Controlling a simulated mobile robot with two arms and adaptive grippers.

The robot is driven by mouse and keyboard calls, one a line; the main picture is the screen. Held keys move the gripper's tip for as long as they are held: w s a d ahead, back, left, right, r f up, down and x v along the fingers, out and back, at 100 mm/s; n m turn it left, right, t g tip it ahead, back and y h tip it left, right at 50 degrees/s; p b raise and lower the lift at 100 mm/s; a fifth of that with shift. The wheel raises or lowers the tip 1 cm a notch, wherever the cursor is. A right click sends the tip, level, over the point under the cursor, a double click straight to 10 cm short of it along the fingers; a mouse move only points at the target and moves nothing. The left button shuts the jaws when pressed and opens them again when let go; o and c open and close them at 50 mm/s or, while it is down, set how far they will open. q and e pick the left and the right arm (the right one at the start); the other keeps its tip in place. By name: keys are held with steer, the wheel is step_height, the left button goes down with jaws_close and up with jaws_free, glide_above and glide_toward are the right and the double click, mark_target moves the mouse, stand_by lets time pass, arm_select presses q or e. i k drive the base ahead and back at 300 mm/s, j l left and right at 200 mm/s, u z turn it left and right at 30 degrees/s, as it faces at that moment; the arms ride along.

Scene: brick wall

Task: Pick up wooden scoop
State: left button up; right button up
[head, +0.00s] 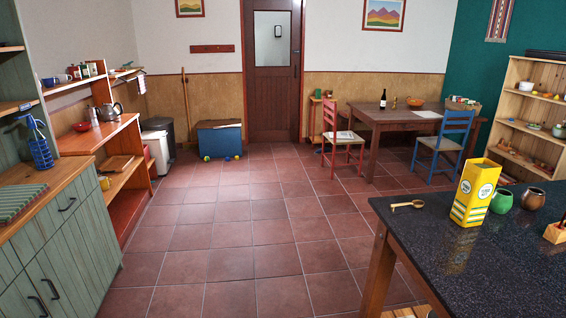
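The wooden scoop (407,204) is small and light brown. It lies on the dark speckled countertop (400,232) at the right, near the counter's far left corner. Its rounded bowl end points right, toward the yellow box, with a gap between them. Neither of my grippers shows in the head view.
A yellow box (475,192) stands right of the scoop, with a green cup (501,201) and a brown cup (533,199) beyond it. A green cabinet (62,245) stands at the left. The tiled floor (235,245) between cabinet and counter is clear. A table and chairs stand behind.

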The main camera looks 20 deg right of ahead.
mark_target(417, 204)
steer(key=i+l+z, duration=0.1)
steer(key=i+z, duration=1.05)
steer(key=i+j+z, duration=0.2)
steer(key=z, duration=0.15)
